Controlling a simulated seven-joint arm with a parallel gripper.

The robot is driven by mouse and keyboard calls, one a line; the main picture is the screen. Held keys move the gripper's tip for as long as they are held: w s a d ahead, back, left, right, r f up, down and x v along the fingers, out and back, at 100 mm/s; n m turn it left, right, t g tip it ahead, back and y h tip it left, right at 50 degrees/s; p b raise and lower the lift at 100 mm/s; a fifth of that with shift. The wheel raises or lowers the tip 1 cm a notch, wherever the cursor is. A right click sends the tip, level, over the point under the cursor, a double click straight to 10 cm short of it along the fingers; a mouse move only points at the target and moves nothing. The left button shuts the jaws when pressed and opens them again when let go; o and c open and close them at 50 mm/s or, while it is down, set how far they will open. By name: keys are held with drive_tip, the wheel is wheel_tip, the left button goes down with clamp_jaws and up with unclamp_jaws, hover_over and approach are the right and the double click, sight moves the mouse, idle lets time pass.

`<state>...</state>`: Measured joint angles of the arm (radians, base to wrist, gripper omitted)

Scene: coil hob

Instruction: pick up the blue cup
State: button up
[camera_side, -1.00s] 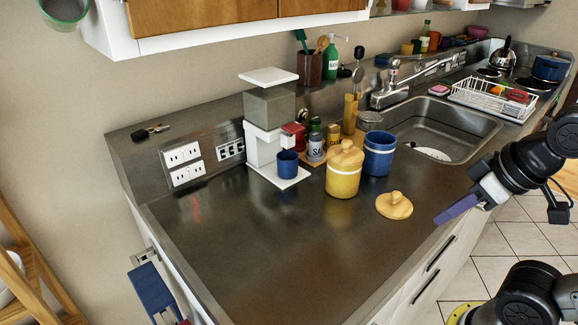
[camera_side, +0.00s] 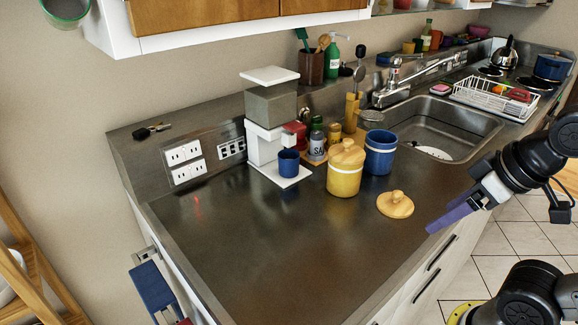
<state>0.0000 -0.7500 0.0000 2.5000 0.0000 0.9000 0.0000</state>
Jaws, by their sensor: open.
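A yellow canister (camera_side: 344,176) with a wooden lid and a blue canister (camera_side: 379,158) stand between the cup and my gripper. A loose wooden lid (camera_side: 395,205) lies nearer. Spice jars (camera_side: 317,146) stand beside the machine. The front counter is clear.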

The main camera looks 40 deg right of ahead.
drive_tip(key=shift+o, duration=1.1)
